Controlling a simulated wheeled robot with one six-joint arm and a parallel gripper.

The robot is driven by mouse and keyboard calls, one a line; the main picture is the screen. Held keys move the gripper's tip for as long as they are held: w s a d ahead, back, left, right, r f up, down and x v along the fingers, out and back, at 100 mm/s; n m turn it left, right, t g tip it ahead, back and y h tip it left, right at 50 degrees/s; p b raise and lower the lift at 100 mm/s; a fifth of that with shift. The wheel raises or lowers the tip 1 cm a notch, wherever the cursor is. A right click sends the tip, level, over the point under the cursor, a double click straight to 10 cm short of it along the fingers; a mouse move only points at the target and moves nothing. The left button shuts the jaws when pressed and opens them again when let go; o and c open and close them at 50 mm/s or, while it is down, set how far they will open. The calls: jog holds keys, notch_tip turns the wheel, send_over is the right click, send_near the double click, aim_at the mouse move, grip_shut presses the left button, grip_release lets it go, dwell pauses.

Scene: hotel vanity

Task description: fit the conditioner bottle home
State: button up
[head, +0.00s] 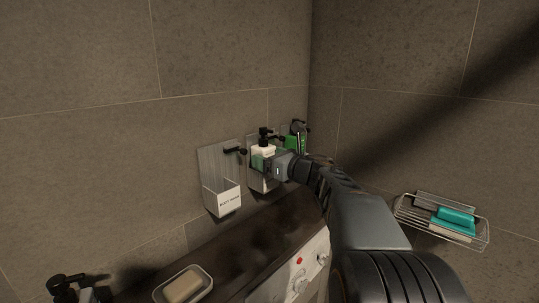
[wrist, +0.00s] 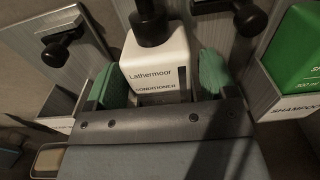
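The conditioner bottle (wrist: 155,65) is white with a black pump top, its label facing the wrist camera. It looks upright in the head view (head: 263,150), in front of or in the middle wall holder (head: 253,180). My gripper (wrist: 157,88) has its green pads on both sides of the bottle and appears shut on it. The gripper body hides the bottle's lower part, so I cannot tell how deep it sits. A black knob (wrist: 250,19) on a lever is right of the pump, apart from it in the wrist view.
An empty holder labelled body wash (head: 222,195) is on the left, with its own black knob (head: 235,150). A green shampoo bottle (wrist: 295,55) stands in the right holder. Below are a dark shelf (head: 230,245) and a soap dish (head: 207,283). A wire basket (head: 485,236) hangs at right.

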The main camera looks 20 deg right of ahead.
jog(key=shift+o, duration=0.8)
jog(key=b+v, duration=0.3)
jog(key=v, duration=1)
jog(key=shift+s, duration=0.4)
jog(key=shift+d, duration=0.15)
